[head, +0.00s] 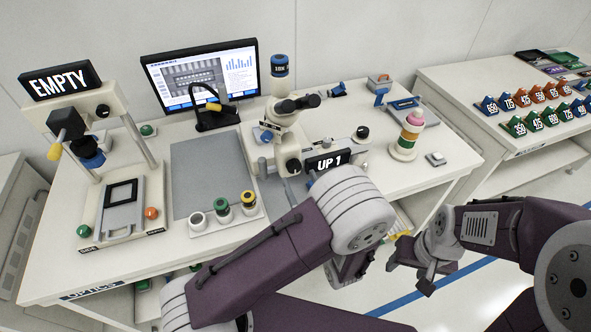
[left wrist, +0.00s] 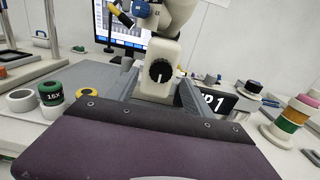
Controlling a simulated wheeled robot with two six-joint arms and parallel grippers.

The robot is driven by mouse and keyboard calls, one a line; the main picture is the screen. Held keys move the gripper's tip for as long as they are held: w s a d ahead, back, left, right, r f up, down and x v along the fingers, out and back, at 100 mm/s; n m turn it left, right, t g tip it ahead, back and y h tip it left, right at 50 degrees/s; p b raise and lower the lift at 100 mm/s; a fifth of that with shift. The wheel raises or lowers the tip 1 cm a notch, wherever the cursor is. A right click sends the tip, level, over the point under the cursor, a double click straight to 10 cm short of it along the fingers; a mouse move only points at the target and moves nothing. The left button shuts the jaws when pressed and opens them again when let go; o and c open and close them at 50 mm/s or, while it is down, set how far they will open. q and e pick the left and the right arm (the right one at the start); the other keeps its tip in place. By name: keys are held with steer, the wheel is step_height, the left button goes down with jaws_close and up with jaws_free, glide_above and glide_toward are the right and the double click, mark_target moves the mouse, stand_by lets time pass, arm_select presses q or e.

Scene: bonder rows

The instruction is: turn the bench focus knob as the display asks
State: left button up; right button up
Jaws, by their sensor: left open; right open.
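The display (head: 327,161) reads "UP 1" and stands at the microscope's right; it is partly hidden in the left wrist view (left wrist: 215,103). A dark round knob (head: 293,166) sits low on the microscope's front. In the left wrist view this knob (left wrist: 160,70) faces me and shows a pale, roughly vertical mark. Nothing touches it. Another dark knob (head: 362,132) is behind and right of the display. My right gripper (head: 410,272) is open and empty, in front of the bench.
The microscope (head: 288,115) stands mid-bench. A tray of eyepieces (head: 222,213) and a press-like stand reading "EMPTY" (head: 60,81) are to the left. A stack of coloured rings (head: 408,143) stands right. A grey mat (head: 205,165) is clear.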

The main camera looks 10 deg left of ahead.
mark_target(295, 169)
arm_select(q)
steer(key=x, duration=0.4)
steer(key=shift+w+a, duration=0.15)
steer(key=shift+w, duration=0.2)
jaws_close()
steer(key=shift+p, duration=0.3)
steer(key=m+p, duration=0.2)
steer(key=m, duration=0.1)
steer(key=shift+r, duration=0.15)
steer(key=shift+m+p, duration=1.15)
steer(key=shift+m, duration=0.85)
